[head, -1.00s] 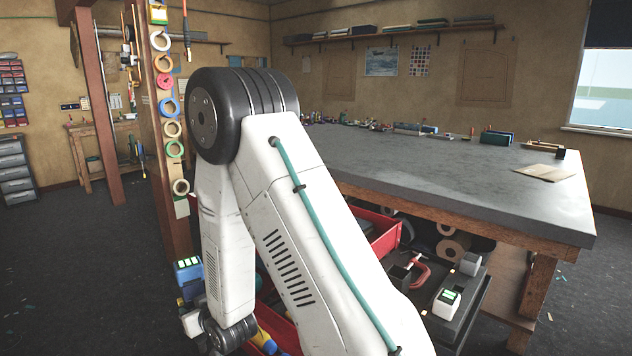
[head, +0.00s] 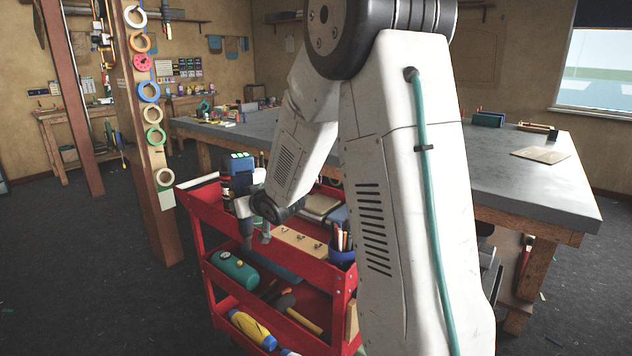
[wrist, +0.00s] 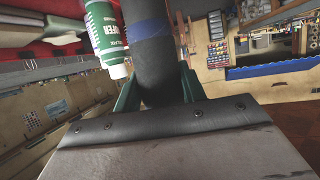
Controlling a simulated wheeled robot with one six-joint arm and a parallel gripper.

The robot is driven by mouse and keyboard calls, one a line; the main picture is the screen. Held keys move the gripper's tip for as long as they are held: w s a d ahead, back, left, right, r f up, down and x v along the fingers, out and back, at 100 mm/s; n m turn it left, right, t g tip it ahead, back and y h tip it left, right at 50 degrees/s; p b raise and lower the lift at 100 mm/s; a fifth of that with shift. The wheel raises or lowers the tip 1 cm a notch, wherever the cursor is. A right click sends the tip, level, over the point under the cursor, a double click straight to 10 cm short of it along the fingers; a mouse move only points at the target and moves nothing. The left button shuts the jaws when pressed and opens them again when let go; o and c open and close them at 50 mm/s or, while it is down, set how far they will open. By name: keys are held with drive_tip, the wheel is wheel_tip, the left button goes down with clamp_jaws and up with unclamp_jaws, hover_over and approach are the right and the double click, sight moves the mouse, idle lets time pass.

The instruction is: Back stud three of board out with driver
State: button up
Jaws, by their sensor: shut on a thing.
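My gripper (wrist: 158,92) is shut on the driver, with its green fingers on either side of the dark handle (wrist: 150,62) in the wrist view. In the head view the driver (head: 237,180) is dark and blue with green lights on top. It is held upright over the left part of the red cart's top shelf. A pale wooden board (head: 300,243) with several small studs lies on that shelf, to the right of the driver and apart from it. Which stud is number three cannot be told. My arm hides part of the shelf, and the fingers are unclear in the head view.
The red cart (head: 228,216) also carries a cup of pens (head: 342,246), a green cylinder (head: 234,268) and tools on lower shelves. A grey workbench (head: 500,183) stands behind. A wooden post (head: 158,215) with tape rolls is close on the left.

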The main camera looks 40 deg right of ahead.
drive_tip(key=s+d+r+m+h, duration=0.2)
drive_tip(key=s+d+r, duration=0.2)
drive_tip(key=d+r, duration=0.5)
drive_tip(key=s+d+r+m+h, duration=0.15)
drive_tip(key=s+d+r, duration=0.25)
drive_tip(key=d+r, duration=0.4)
wheel_tip(320, 180, down, 13)
drive_tip(key=s+d+g+h, duration=0.1)
drive_tip(key=shift+d+r+m, duration=0.15)
drive_tip(key=shift+d+m, duration=0.15)
drive_tip(key=shift+m, duration=0.05)
drive_tip(key=shift+s+a, duration=0.1)
wheel_tip(320, 180, down, 6)
drive_tip(key=shift+f, duration=1)
idle(1.6)
drive_tip(key=shift+s+a+f+g, duration=0.1)
drive_tip(key=shift+s+f+g, duration=0.05)
drive_tip(key=shift+g, duration=0.15)
idle(2.0)
